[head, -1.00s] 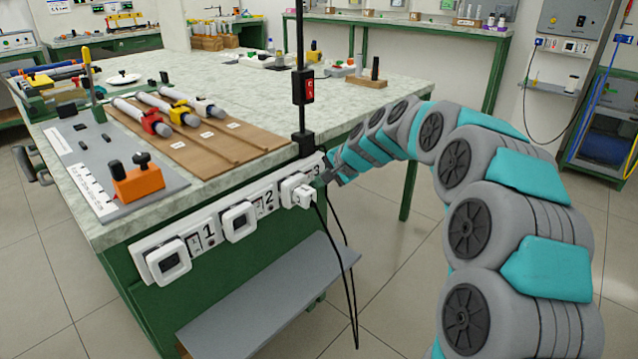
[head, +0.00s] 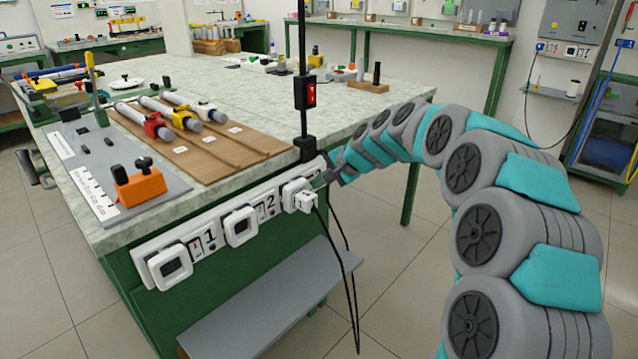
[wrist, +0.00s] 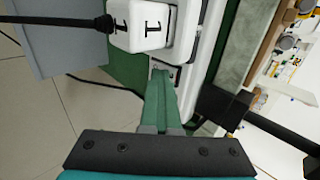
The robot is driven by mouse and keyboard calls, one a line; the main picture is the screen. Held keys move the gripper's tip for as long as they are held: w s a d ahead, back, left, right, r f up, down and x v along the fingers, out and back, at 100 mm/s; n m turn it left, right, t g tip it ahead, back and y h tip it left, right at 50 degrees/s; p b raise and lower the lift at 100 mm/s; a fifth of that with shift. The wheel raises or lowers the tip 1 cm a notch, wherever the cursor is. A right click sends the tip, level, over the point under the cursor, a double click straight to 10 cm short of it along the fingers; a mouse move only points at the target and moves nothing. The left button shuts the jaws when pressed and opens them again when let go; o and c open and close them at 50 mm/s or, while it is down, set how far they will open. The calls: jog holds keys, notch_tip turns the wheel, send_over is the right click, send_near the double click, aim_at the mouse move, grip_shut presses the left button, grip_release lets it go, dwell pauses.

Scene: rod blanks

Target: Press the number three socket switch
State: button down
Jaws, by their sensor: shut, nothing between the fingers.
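A white socket strip (head: 185,235) runs along the green table's front edge, with numbers 1 and 2 readable. At its right end, the number three socket (head: 290,188) holds a white plug (head: 306,201) with a black cable; the plug also shows in the wrist view (wrist: 143,30). My gripper (head: 326,178) is at the strip's right end, just right of the plug. In the wrist view its green fingers (wrist: 161,74) are together and empty, tips at the strip beside the plug. The number three switch is hidden by the fingertips; I cannot tell whether they touch it.
A black post with a red-switched box (head: 309,95) rises beside the strip's right end. A grey shelf (head: 270,300) sticks out below, and black cables hang past it. Rods on a wooden board (head: 225,148) and an orange block (head: 139,187) lie on the tabletop.

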jog(key=d+f+b+v, duration=0.1)
jog(key=v, duration=1.2)
jog(key=shift+s, duration=0.45)
jog(key=shift+d+f, duration=0.1)
jog(key=shift+f, duration=0.05)
jog(key=shift+s+a+f+n+t+h+b, duration=0.1)
jog(key=shift+s+a+n+t+h, duration=0.2)
jog(key=shift+a+h, duration=0.6)
jog(key=shift+s+a+f+n+t+h+b, duration=0.15)
jog(key=shift+s+a+h, duration=0.2)
jog(key=shift+a+h, duration=0.5)
jog(key=shift+s+a+f+n+t+h+b, duration=0.15)
jog(key=shift+s+a+h, duration=0.35)
jog(key=shift+h, duration=0.55)
jog(key=shift+w+a, duration=0.1)
jog(key=shift+w, duration=0.1)
